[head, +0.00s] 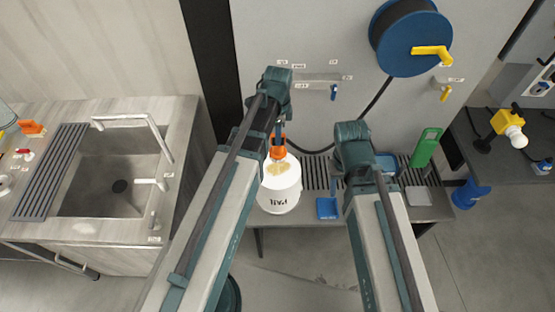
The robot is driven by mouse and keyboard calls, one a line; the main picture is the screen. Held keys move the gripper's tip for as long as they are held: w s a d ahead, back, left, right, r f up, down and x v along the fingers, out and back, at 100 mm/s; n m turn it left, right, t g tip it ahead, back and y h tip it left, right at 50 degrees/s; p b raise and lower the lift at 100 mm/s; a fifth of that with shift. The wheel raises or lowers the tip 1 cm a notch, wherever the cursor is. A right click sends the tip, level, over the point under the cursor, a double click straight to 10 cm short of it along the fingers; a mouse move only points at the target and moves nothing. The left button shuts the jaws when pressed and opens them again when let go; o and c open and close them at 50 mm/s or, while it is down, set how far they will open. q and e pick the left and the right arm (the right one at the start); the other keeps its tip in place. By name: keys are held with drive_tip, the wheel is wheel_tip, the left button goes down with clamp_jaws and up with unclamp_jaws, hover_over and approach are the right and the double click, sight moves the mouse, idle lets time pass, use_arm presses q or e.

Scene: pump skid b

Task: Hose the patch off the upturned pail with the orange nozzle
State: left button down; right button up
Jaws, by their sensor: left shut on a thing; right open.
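The white pail (279,196) stands upside down on the grey bench, its PAIL lettering inverted. A tan patch (275,169) shows on its upturned bottom; the nozzle and my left arm partly cover that area. My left gripper (279,139) is shut on the orange nozzle (278,153), which points down just above the back of the pail's top. A black hose (371,104) runs from the blue reel (404,45) on the wall down behind the bench toward the nozzle. My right gripper (347,180) is open to the right of the pail, its fingers mostly hidden by its wrist.
Wall valves with a blue handle (334,92) and a yellow handle (445,93) are behind. A sink (113,184) is at left, a blue bucket (467,194) at right.

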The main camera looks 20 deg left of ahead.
use_arm(q)
drive_tip(key=shift+w+d, duration=0.15)
drive_tip(key=shift+d, duration=0.4)
drive_tip(key=shift+w+d, duration=0.15)
drive_tip(key=shift+d, duration=0.4)
drive_tip(key=c, duration=1.4)
unclamp_jaws()
drive_tip(key=shift+c, duration=0.2)
clamp_jaws()
drive_tip(key=shift+a, duration=0.1)
idle(0.6)
drive_tip(key=shift+s+a, duration=0.25)
drive_tip(key=shift+a, duration=0.5)
drive_tip(key=shift+s+a, duration=0.2)
drive_tip(key=shift+a, duration=0.6)
drive_tip(key=shift+s+a, duration=0.25)
drive_tip(key=shift+a, duration=0.5)
